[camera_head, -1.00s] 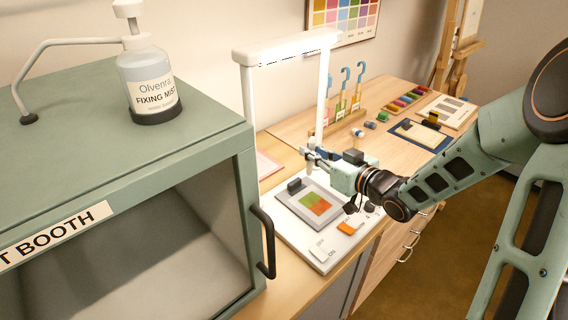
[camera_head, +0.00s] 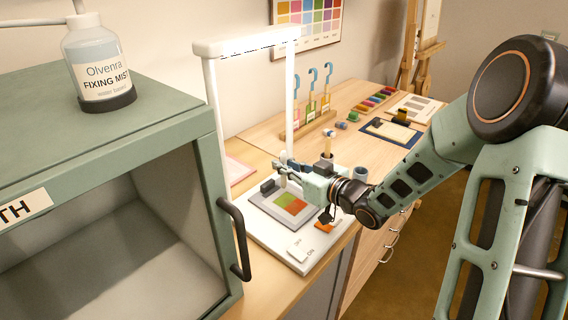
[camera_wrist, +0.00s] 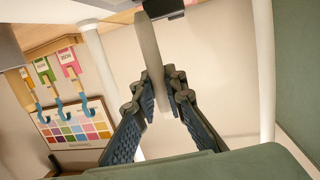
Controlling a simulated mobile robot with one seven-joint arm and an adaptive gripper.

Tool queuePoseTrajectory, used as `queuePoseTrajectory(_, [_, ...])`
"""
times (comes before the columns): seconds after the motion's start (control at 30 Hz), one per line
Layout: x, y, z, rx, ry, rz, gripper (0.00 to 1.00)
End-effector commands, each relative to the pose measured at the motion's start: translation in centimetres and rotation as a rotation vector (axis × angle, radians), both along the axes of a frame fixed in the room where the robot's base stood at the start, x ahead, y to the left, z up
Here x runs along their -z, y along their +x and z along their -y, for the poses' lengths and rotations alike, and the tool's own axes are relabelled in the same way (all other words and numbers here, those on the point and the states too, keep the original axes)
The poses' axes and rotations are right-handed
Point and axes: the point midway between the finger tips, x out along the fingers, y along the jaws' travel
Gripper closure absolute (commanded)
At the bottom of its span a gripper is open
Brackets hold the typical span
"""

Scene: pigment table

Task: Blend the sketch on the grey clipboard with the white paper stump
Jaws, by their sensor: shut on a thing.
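The grey clipboard (camera_head: 262,200) lies on a white board under a white lamp frame. Its sketch (camera_head: 291,204) shows green and orange-red patches. A dark clip (camera_head: 268,187) sits at its far left edge. My gripper (camera_head: 284,168) is above the clipboard's far side. In the wrist view my gripper (camera_wrist: 165,85) is shut on a long pale stump (camera_wrist: 150,45), which runs between the fingers and past their tips. Whether the stump touches the sketch cannot be told; the head view shows it only small.
The lamp frame's posts (camera_head: 215,110) stand close around the gripper. A green booth (camera_head: 150,130) with a dark handle (camera_head: 236,240) fills the left. An orange block (camera_head: 326,226) lies on the board's right. A rack of blue-hooked tools (camera_head: 312,125) stands behind.

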Motion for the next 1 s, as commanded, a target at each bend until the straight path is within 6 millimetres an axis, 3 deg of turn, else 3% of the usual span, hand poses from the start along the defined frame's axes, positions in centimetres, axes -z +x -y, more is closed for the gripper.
queuePoseTrajectory(1.0, [0.95,0.01,-0.01,0.0,0.001,-0.001,1.0])
